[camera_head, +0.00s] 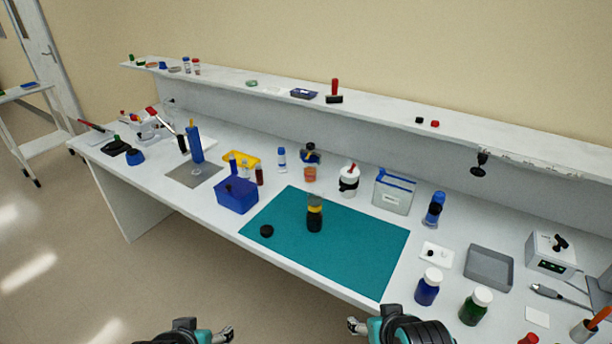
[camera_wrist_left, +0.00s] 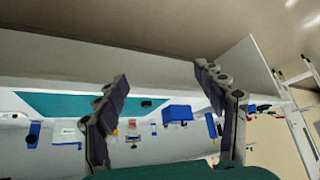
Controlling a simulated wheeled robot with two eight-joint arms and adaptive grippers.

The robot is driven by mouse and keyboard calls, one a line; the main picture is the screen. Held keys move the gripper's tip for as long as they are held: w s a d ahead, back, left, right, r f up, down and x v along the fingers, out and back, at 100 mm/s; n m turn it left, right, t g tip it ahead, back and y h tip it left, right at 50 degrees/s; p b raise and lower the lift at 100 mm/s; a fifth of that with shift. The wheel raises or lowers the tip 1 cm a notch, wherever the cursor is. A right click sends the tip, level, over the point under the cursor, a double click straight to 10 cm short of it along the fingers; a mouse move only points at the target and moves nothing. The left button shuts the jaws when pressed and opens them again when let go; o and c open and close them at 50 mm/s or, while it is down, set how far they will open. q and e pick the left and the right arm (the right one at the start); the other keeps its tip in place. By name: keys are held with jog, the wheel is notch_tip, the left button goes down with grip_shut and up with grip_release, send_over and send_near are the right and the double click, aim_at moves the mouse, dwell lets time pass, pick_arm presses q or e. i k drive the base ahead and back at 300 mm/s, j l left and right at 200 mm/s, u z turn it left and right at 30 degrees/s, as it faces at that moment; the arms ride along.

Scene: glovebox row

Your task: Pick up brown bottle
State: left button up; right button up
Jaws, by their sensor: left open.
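A small reddish-brown bottle (camera_head: 259,175) stands upright on the bench, just right of the blue box (camera_head: 237,195). A darker bottle-like thing (camera_head: 314,218) with a yellow band and a grey top stands on the teal mat (camera_head: 365,250); I cannot tell if its body is brown or black. My left gripper (camera_head: 224,336) is low at the front, off the bench edge, away from both. In the left wrist view its fingers (camera_wrist_left: 162,80) are spread with nothing between them. My right gripper (camera_head: 355,325) is in front of the bench edge; its jaw gap is unclear.
A black cap (camera_head: 266,231) lies on the mat. A yellow tray (camera_head: 246,158) and an orange-brown jar (camera_head: 310,174) stand near the small bottle. Blue (camera_head: 427,287) and green (camera_head: 475,307) white-capped bottles stand at right. A shelf (camera_head: 390,112) runs along the back. Much of the mat is clear.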

aim_at(314, 221)
jog(key=i+j+z, duration=0.1)
jog(key=j+z, duration=0.7)
jog(key=j, duration=0.2)
jog(key=j+z, duration=0.35)
jog(key=j, duration=0.2)
jog(key=i+j, duration=0.3)
jog(key=i+z, duration=0.05)
